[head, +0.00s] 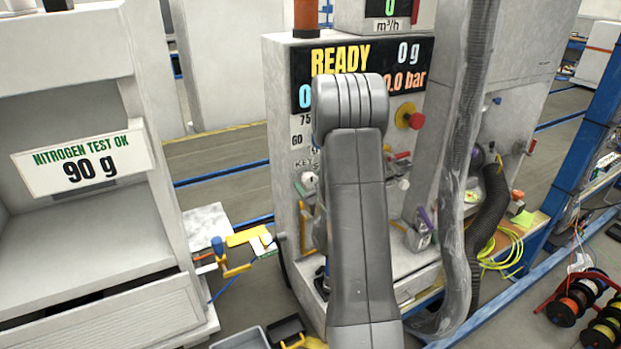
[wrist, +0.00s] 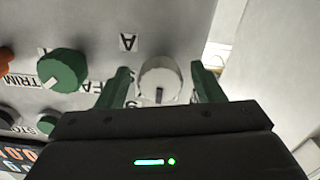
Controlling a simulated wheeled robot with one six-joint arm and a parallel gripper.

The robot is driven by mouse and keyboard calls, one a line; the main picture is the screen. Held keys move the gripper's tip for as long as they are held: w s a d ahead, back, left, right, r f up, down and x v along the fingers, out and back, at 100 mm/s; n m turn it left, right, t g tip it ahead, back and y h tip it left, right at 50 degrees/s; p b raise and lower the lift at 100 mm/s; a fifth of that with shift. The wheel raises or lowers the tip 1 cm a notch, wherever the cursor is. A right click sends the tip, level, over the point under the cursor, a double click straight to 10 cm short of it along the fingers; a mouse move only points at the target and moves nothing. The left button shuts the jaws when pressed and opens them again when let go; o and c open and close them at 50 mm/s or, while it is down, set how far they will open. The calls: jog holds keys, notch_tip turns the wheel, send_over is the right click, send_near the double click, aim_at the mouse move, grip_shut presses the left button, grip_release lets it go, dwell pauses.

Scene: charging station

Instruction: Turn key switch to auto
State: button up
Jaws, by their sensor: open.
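The key switch (wrist: 160,72) is a round pale knob with a dark slot, seen close up in the wrist view. My gripper (wrist: 160,75) is open, with one green finger on each side of the knob and a gap visible at both sides. A label with the letter A (wrist: 128,42) sits on the panel by the knob. In the head view a pale round knob (head: 308,181) shows at the panel's left edge below partly hidden lettering that begins with KEY. My arm covers much of the panel there, and my gripper is not clearly visible in that view.
A green knob (wrist: 62,70) marked TRIM and an orange knob (wrist: 6,60) lie to the left in the wrist view. The head view shows the READY display (head: 340,60), a red and yellow button (head: 408,116), and a hanging grey hose (head: 468,130) right of my arm.

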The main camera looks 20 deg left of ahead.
jog(key=shift+w+a, duration=0.15)
jog(key=shift+a, duration=0.05)
jog(key=c, duration=1)
jog(key=shift+o, duration=0.2)
